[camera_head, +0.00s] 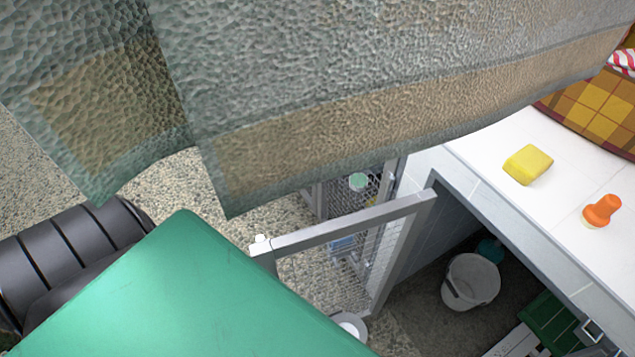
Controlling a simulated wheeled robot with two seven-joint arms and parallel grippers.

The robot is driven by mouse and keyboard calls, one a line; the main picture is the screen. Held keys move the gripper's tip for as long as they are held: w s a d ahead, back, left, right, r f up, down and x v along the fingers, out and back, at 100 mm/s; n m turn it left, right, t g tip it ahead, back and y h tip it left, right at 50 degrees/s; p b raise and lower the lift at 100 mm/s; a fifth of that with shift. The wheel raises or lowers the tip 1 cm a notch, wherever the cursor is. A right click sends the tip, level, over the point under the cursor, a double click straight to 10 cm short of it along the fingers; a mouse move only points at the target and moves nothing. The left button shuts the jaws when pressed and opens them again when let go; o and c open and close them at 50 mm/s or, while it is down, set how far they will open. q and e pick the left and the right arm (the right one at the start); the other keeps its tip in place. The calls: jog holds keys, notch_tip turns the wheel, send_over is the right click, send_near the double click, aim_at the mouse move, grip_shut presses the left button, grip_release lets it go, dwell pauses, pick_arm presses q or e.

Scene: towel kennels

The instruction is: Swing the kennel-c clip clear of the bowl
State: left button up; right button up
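No clip that I can name as the kennel-c clip shows. A small square metal fitting (592,332) is at the lower right edge, but I cannot tell what it is. A pale round thing (350,325), partly hidden behind a green surface, stands at the foot of an open mesh door (345,270); I cannot tell if it is the bowl. A small mint-green round thing (357,181) shows at other mesh behind the door. A large grey-green towel with tan bands (400,70) fills the top and hides much. Neither of my grippers is in view.
The green surface (190,290) fills the lower left, beside a black ribbed thing (70,250). A white bucket (471,282) stands inside the opening under a white counter (560,205). The counter holds a yellow block (528,164) and an orange-topped thing (601,210).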

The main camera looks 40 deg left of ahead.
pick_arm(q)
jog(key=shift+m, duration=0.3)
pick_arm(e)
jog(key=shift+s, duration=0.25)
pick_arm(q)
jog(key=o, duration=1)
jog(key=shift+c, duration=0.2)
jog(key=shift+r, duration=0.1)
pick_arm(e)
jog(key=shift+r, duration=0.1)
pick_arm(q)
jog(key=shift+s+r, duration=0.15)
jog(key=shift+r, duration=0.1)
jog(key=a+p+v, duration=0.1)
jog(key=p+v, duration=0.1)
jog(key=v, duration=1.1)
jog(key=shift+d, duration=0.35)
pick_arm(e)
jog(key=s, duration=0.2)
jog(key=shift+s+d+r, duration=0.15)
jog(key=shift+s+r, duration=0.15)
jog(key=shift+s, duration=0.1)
